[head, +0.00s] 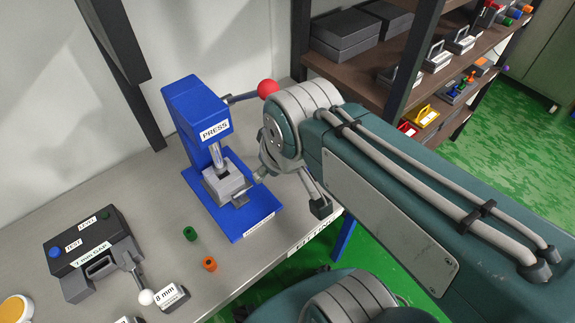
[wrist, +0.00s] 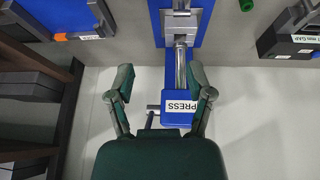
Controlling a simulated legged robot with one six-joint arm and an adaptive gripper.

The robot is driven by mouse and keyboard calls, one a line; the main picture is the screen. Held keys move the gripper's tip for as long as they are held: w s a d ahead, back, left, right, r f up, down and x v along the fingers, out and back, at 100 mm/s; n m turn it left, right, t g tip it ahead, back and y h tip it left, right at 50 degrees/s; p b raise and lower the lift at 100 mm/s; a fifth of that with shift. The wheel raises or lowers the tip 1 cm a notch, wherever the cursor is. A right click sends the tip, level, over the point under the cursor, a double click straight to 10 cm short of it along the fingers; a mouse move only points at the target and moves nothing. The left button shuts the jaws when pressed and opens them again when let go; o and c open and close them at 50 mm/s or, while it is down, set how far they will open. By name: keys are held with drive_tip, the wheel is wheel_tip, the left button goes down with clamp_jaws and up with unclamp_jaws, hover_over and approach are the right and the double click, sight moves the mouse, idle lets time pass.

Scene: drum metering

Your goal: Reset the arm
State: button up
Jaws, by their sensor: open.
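My gripper (head: 281,202) is open, with its two fingers spread wide and nothing between them. In the head view it hangs just to the right of the blue press (head: 197,110), at the bench's right end. Its left fingertip overlaps the press's grey block (head: 222,183) in the picture; I cannot tell whether they touch. In the wrist view my gripper (wrist: 161,82) shows both fingers apart, with the press's metal column (wrist: 181,70) and PRESS label (wrist: 181,106) seen between and beyond them.
The press has a lever with a red knob (head: 268,88) near my arm. A green ring (head: 190,233) and an orange ring (head: 210,264) lie on the grey bench (head: 150,205). A dark gauge box (head: 92,250) stands at left. Shelves (head: 375,72) with boxes stand behind my arm.

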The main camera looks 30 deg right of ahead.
drive_tip(key=shift+s+d+r+m+t, duration=0.1)
drive_tip(key=shift+s+d+m+t, duration=0.05)
drive_tip(key=shift+s+d+m, duration=0.4)
drive_tip(key=shift+s+d+r+m+t, duration=0.1)
drive_tip(key=shift+s+d+m+t, duration=0.2)
drive_tip(key=shift+m, duration=0.35)
idle(0.4)
